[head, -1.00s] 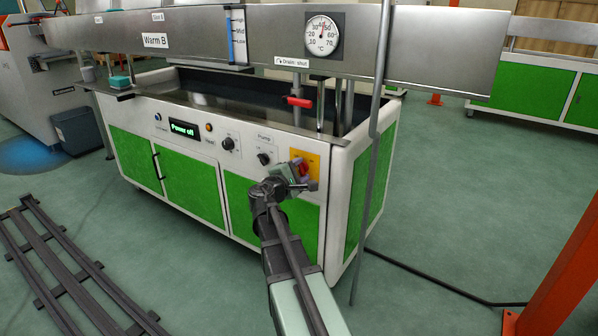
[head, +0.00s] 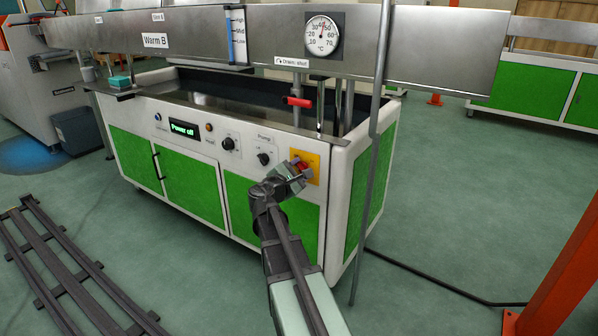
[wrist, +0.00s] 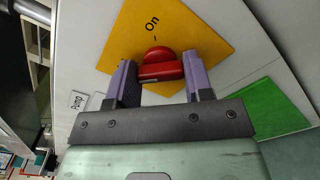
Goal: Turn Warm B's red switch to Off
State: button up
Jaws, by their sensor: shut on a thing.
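Warm B is the tank with green panels, named by the Warm B label (head: 155,40) on its steel front. Its red switch (head: 302,167) sits on a yellow plate (head: 313,160) at the right end of the control panel, partly hidden by my gripper (head: 297,170). In the wrist view the red switch (wrist: 160,66) is between the two purple fingers of my gripper (wrist: 160,72), which is shut on its bar. The word On and a short mark show on the yellow plate (wrist: 195,38) beside the knob. No Off marking is visible.
A red-handled lever (head: 299,102) is above, and a grey upright pole (head: 372,180) stands close on the right. Dark rails (head: 70,265) lie on the left floor.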

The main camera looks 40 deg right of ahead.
jog(key=o, duration=0.9)
jog(key=v, duration=1.1)
